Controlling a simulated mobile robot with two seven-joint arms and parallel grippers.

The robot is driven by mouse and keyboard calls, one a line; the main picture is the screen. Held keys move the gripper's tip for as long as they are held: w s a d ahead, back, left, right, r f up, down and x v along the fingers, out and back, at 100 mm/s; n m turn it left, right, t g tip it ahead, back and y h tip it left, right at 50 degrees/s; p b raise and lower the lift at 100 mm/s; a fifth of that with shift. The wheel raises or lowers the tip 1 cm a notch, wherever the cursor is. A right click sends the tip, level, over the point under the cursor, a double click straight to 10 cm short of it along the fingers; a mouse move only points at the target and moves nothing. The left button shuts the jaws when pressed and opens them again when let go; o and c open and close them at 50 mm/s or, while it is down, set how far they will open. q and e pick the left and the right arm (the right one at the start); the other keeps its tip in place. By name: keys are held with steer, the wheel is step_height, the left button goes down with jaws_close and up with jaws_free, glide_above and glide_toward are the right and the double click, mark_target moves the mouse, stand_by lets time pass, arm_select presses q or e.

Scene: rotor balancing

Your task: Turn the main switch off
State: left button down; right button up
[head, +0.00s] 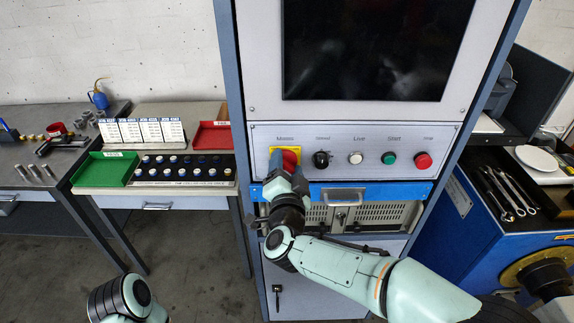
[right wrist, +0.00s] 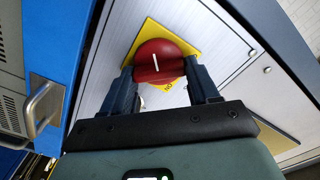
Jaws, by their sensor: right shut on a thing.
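The main switch is a red rotary knob (head: 290,158) on a yellow plate at the left end of the control panel (head: 440,135). The gripper hides the lower part of the plate in the head view. A pale green part of my left arm (head: 125,300) shows at the lower left; its gripper is not visible.
Beside the knob are a black speed knob (head: 321,159), a white button (head: 355,158), a green button (head: 389,158) and a red button (head: 423,160). A dark screen (head: 375,50) is above. A drawer handle (head: 345,198) sticks out below the panel.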

arm_select(q)
steer(key=shift+w+r, duration=0.1)
arm_select(e)
steer(key=shift+r+n, duration=0.1)
steer(key=shift+n, duration=0.2)
steer(key=o, duration=1.1)
steer(key=shift+c, duration=0.2)
steer(key=shift+s, duration=0.45)
arm_select(q)
steer(key=s+f+b, duration=0.2)
steer(key=f, duration=0.1)
steer(key=shift+f+b, duration=0.15)
steer(key=shift+b, duration=0.2)
arm_select(e)
steer(key=s, duration=1.2)
steer(key=shift+s, duration=0.25)
